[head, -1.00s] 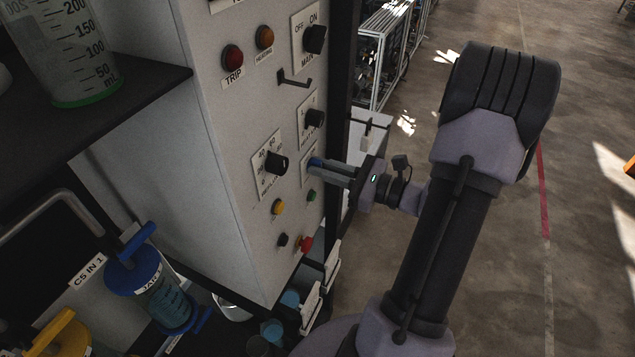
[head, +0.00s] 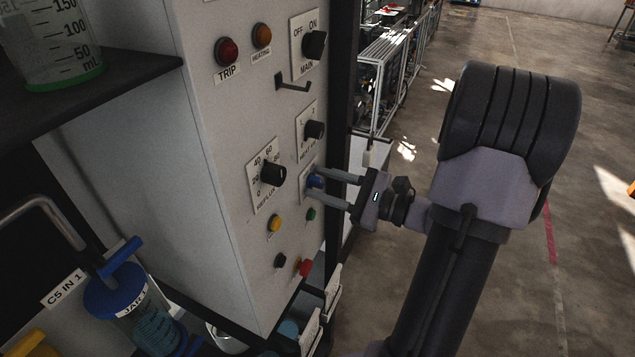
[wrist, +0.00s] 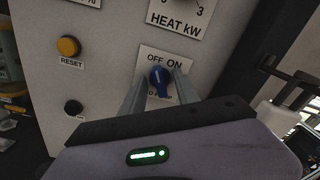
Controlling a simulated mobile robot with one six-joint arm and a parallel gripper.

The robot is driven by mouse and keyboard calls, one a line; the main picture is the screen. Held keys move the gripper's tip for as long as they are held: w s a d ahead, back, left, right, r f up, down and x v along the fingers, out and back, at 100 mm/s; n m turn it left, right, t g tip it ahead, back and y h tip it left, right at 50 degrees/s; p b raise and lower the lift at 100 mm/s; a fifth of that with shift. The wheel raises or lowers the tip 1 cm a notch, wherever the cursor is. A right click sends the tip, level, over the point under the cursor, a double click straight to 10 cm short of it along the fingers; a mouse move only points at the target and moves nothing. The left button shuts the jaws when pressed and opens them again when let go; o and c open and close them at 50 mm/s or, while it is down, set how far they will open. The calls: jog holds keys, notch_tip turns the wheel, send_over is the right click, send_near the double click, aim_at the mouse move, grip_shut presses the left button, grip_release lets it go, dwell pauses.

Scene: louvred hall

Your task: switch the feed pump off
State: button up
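The feed pump switch is a blue knob (wrist: 160,79) on a white plate marked OFF and ON, its lower label partly hidden. In the head view the knob (head: 316,181) sits low on the right of the grey panel's face. My gripper (wrist: 158,88) is open, with one finger on each side of the knob. The right finger looks very close to it, and a wider gap shows at the left. I cannot tell whether either finger touches. In the head view my gripper (head: 317,180) reaches the panel from the right.
Close by are a yellow RESET button (wrist: 68,46), a black button (wrist: 73,107), a small green button (head: 311,214) and a red button (head: 304,267). Dark dials (head: 273,174) and the MAIN switch (head: 314,44) sit higher. Open floor lies to the right.

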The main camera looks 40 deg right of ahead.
jog(key=b+v, duration=0.1)
jog(key=v, duration=0.6)
